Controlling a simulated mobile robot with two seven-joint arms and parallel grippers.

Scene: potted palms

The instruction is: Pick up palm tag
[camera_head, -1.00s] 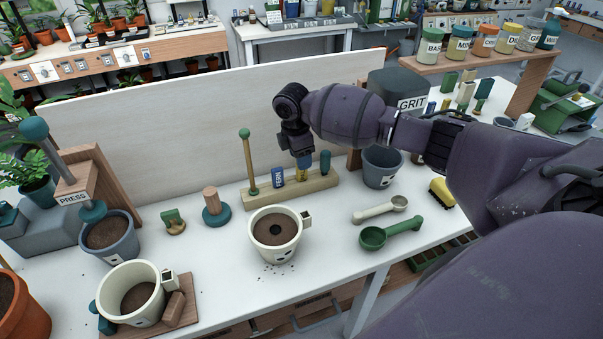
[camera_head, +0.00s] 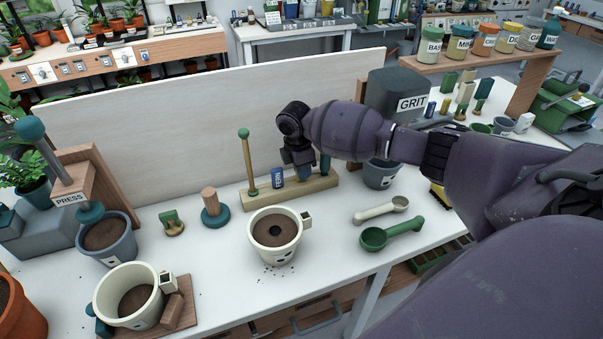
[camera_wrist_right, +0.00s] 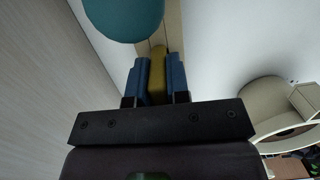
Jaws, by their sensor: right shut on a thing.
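My right gripper (camera_head: 305,175) is down at the wooden rack (camera_head: 262,194), its blue fingers around a yellow tag. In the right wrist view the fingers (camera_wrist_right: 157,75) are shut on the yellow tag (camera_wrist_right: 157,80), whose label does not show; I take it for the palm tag. In the head view the gripper hides this tag. A blue tag marked FERN (camera_head: 278,177) stands upright in the rack just left of the gripper. My left gripper is not in view.
A green-knobbed stick (camera_head: 248,160) stands at the rack's left end, with a pale board (camera_head: 130,120) behind. A cream pot of soil (camera_head: 275,250) stands in front. A grey-blue pot (camera_head: 382,174) is right of the rack. Two scoops (camera_head: 390,234) lie at front right.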

